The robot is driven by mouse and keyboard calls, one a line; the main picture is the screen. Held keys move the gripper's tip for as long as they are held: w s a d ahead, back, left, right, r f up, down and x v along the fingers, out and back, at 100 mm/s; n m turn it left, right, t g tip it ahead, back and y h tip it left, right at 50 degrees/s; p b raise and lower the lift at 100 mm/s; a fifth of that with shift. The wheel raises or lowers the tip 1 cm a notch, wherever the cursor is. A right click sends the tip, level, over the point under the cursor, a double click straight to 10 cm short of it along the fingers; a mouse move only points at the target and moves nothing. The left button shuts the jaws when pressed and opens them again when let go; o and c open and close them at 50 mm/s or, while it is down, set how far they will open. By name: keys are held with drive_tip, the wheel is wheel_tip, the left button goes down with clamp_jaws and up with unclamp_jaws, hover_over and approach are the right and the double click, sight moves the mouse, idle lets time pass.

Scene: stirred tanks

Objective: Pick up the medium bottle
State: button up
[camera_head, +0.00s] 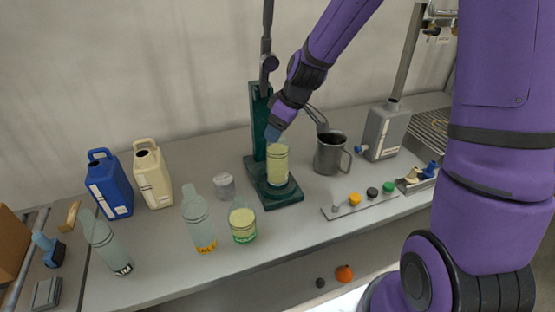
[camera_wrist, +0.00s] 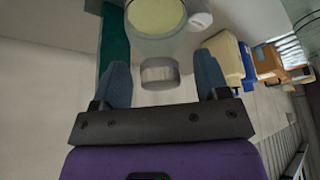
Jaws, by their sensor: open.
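A clear jar of yellowish liquid with a green label (camera_head: 243,222) stands beside the first. My gripper (camera_head: 273,134) is open, high by the green stirrer stand, just above a beaker of yellow liquid (camera_head: 278,164). In the wrist view my gripper's blue fingers (camera_wrist: 163,72) are apart, with a grey cylinder (camera_wrist: 159,73) showing between them, apparently not gripped.
The green stirrer stand (camera_head: 257,118) rises behind the beaker. A metal jug (camera_head: 330,155) and a row of coloured knobs (camera_head: 355,199) are to the right. A small round lidded jar (camera_head: 224,187), a cream jug (camera_head: 153,175) and a blue jug (camera_head: 112,188) stand at left.

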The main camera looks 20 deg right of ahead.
drive_tip(key=shift+w+a+f, duration=0.1)
drive_tip(key=shift+f, duration=0.25)
clamp_jaws()
drive_tip(key=shift+r, duration=0.15)
